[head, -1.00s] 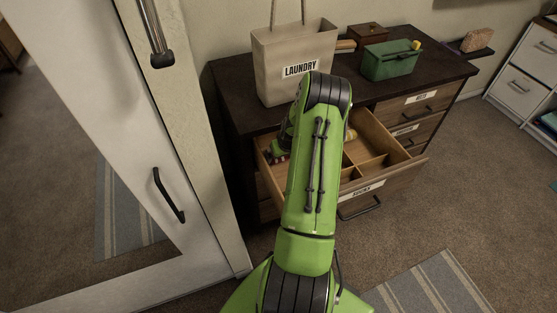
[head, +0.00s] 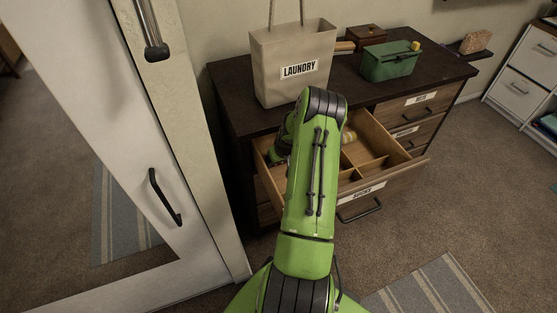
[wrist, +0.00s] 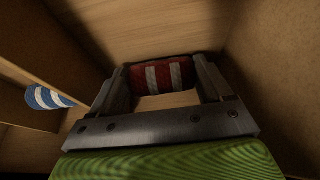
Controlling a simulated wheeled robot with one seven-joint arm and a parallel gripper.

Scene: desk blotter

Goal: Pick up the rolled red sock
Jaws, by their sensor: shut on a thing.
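The rolled red sock (wrist: 163,73), red with pale stripes, lies between the two fingers of my gripper (wrist: 163,82) in the wrist view. The fingers are shut on it, one at each end. It is inside a wooden drawer compartment, close to the drawer's floor; I cannot tell whether it still touches the floor. In the head view my green arm reaches down into the open drawer (head: 398,158) and hides the sock and most of the gripper.
A blue-and-white striped rolled sock (wrist: 46,98) lies beyond a divider to the left in the wrist view. A laundry bag (head: 290,65) and a green box (head: 390,62) stand on the dresser top (head: 345,90). A mirrored door (head: 95,150) stands close on the left.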

